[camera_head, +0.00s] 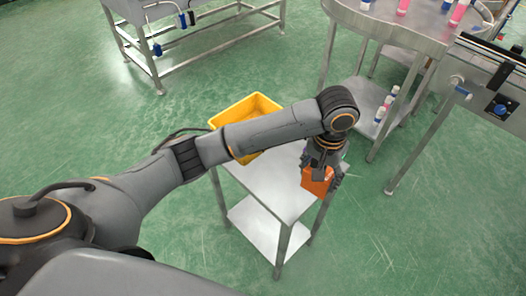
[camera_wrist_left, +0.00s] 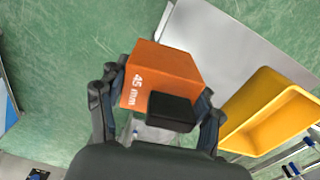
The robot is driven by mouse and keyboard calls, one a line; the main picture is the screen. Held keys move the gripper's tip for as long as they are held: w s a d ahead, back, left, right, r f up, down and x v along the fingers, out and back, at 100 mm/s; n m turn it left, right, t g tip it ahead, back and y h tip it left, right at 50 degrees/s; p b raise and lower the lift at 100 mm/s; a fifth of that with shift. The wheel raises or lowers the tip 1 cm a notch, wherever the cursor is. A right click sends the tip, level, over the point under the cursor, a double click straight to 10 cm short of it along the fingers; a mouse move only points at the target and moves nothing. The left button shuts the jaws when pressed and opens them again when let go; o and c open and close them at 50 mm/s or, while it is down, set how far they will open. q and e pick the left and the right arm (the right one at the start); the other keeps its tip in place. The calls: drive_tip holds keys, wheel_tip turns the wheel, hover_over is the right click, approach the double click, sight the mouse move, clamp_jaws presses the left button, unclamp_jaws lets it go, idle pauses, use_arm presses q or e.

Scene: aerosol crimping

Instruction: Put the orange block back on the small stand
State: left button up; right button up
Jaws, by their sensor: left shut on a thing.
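The orange block (camera_head: 316,181) is held in my left gripper (camera_head: 321,171), at the right edge of the small stand. In the left wrist view the block (camera_wrist_left: 165,72) shows "45 mm" on one side and sits between the two fingers of my left gripper (camera_wrist_left: 160,95). A black piece covers part of its near side. The small stand (camera_head: 263,183) is a metal table with a lower shelf; its bare top (camera_wrist_left: 220,45) lies beyond the block in the wrist view. I cannot tell whether the block touches the top. My right gripper is not in view.
A yellow bin (camera_head: 243,108) stands on the back part of the stand, partly behind my left arm. A round metal table (camera_head: 372,27) with pink-and-white bottles and a conveyor (camera_head: 490,62) stand at the right. The stand's front top is clear.

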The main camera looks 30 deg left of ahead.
use_arm(q)
drive_tip(key=w+d+r+m+b, duration=0.1)
drive_tip(key=w+d+r, duration=0.15)
drive_tip(key=d, duration=0.35)
drive_tip(key=p, duration=0.2)
hover_over(287, 187)
wheel_tip(287, 187, down, 12)
drive_tip(key=shift+r, duration=0.2)
drive_tip(key=shift+f, duration=0.35)
drive_tip(key=shift+d+f, duration=0.1)
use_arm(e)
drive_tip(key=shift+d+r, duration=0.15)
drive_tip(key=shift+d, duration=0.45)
use_arm(q)
drive_tip(key=o, duration=1.4)
drive_tip(key=shift+f, duration=0.1)
drive_tip(key=shift+c, duration=0.2)
